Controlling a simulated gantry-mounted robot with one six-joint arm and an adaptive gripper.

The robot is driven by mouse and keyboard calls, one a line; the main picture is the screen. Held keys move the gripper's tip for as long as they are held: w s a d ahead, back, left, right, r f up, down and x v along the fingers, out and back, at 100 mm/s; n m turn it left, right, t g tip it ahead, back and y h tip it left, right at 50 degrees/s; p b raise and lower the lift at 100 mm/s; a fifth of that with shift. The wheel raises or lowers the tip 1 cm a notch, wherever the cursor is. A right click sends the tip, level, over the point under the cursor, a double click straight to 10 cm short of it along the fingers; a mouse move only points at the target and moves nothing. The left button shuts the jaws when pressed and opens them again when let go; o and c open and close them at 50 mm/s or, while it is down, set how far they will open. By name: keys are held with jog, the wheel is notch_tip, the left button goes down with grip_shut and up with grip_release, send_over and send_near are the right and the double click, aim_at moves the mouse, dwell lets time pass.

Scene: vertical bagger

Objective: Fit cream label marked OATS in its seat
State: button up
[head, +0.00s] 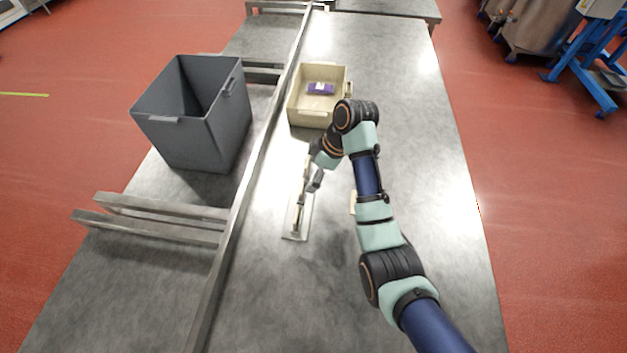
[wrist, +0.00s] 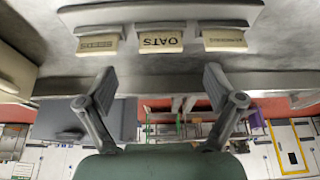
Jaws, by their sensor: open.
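The cream label marked OATS (wrist: 162,41) stands in the middle of the grey holder plate (wrist: 200,13), its lettering upside down in the wrist view. Its lower end is in or at the plate's middle place; I cannot tell how deep it sits. My gripper (wrist: 158,80) is open and empty, its two fingers spread to either side of the OATS label and a little apart from it. In the head view my gripper (head: 306,188) is low over the plate (head: 296,236) and hides most of the labels.
Two more cream labels flank OATS, a left one (wrist: 98,44) and a right one (wrist: 224,40). A beige crate (head: 305,117) holding a purple item (head: 320,89) stands behind. A grey bin (head: 190,145) stands left beyond the metal rail (head: 262,150). The table's right side is clear.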

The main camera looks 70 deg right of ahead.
aim_at(303, 186)
jog(key=b+x, duration=0.1)
jog(key=x, duration=0.7)
jog(key=shift+r+b, duration=0.1)
jog(key=shift+b, duration=0.2)
jog(key=shift+c, duration=0.2)
jog(key=c, duration=1.2)
jog(key=shift+r+p, duration=1.1)
jog(key=shift+p, duration=0.1)
notch_tip(303, 186, up, 3)
jog(key=p, duration=0.3)
jog(key=shift+r+p, duration=0.15)
jog(key=shift+p, duration=0.25)
